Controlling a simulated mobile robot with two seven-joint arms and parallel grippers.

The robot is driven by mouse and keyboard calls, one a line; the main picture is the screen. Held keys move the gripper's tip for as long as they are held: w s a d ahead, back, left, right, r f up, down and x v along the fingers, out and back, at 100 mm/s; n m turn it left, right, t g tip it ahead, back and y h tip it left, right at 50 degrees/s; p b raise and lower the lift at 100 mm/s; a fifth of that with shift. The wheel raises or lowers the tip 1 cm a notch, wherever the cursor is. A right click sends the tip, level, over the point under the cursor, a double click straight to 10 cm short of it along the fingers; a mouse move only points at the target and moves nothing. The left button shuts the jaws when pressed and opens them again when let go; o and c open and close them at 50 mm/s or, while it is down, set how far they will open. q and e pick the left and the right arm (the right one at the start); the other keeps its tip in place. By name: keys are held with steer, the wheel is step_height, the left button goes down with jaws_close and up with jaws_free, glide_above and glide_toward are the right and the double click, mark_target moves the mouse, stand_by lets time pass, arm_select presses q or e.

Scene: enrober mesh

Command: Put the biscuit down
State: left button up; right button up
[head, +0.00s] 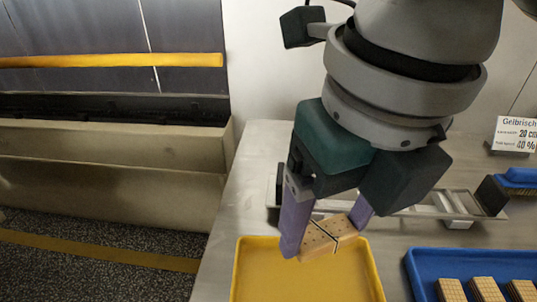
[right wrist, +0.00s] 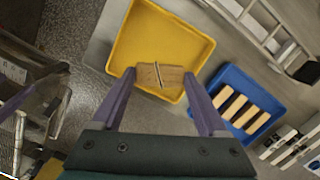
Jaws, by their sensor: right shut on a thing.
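The biscuit (head: 318,241) is a tan block with small dots and a thin dark line across it; I cannot tell if that line is a break. My right gripper (head: 326,236) is shut on it, with one purple finger at each end. In the right wrist view the biscuit (right wrist: 147,76) sits between the fingertips (right wrist: 160,77), against the yellow tray (right wrist: 165,40). In the head view it overlaps the back edge of the yellow tray (head: 300,284), which shows no biscuit in it. The height of the biscuit above the tray is hard to tell. My left gripper is not in view.
A blue tray (head: 440,258) with several biscuits stands to the right of the yellow one. Behind are a metal frame (head: 440,208), a blue-topped brush (head: 515,182) and a sign (head: 517,132). The metal table (head: 235,205) is bare left of the gripper.

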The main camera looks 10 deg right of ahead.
steer(key=b, duration=0.1)
glide_above(306, 301)
steer(key=f, duration=0.9)
steer(key=shift+s+f, duration=0.3)
steer(key=shift+f, duration=0.1)
steer(key=shift+f+b, duration=0.55)
steer(key=shift+f, duration=1.7)
steer(key=shift+f, duration=0.15)
steer(key=o, duration=0.9)
